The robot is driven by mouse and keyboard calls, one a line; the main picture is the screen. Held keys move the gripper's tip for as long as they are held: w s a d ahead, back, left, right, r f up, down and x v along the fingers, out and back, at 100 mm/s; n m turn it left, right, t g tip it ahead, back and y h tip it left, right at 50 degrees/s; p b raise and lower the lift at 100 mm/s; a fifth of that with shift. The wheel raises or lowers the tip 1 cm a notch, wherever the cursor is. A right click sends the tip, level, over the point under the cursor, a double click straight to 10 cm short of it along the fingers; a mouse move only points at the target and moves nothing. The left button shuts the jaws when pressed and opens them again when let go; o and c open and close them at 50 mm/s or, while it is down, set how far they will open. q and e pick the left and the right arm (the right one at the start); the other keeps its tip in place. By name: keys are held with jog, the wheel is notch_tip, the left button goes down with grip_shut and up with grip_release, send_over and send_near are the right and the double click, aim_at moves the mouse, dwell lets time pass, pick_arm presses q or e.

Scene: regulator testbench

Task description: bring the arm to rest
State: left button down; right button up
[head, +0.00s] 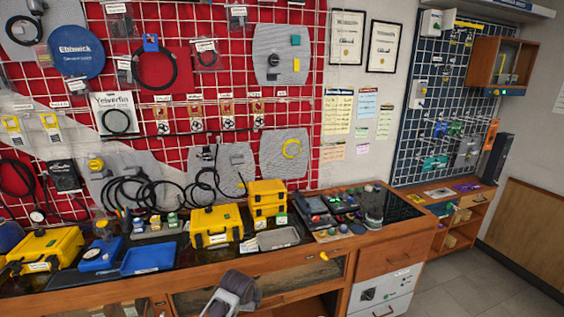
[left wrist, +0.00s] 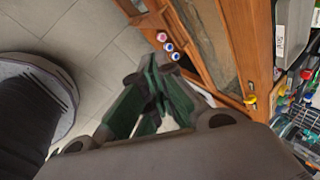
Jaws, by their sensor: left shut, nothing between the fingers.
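My left gripper (head: 222,309) shows at the bottom middle of the head view, in front of and below the workbench's front edge. In the left wrist view its dark green fingers (left wrist: 153,95) are closed together with nothing held. The fingers are above the grey tiled floor and beside the wooden cabinet front. My right gripper is in neither view.
The wooden workbench (head: 115,298) carries yellow cases (head: 215,226), a blue tray (head: 148,259) and a grey tray (head: 278,238). A red pegboard wall rises behind. Coloured knobs (left wrist: 168,47) show near the fingers in the wrist view. Tiled floor (head: 450,285) is clear at right.

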pick_arm(q)
jog(key=s+a+r+n+g, duration=0.15)
jog(key=s+a+n, duration=0.35)
jog(key=s, duration=0.5)
jog(key=s+a+r+n, duration=0.25)
jog(key=s+n, duration=0.35)
jog(key=s, duration=0.4)
jog(key=s+a+r+n, duration=0.1)
jog(key=s+a+n, duration=0.4)
jog(key=s, duration=0.5)
jog(key=s+f+g+b, duration=0.2)
jog(key=s+f, duration=0.1)
jog(key=f, duration=3.3)
jog(key=s+a+f+b, duration=0.1)
jog(key=s+f, duration=0.9)
jog(key=s, duration=0.1)
jog(key=s+a+f+b, duration=0.1)
jog(key=s+a+f, duration=0.1)
jog(key=s+f, duration=0.9)
jog(key=shift+a+n+g+y, duration=0.25)
jog(key=shift+n+g+y, duration=0.05)
jog(key=shift+g+y, duration=0.1)
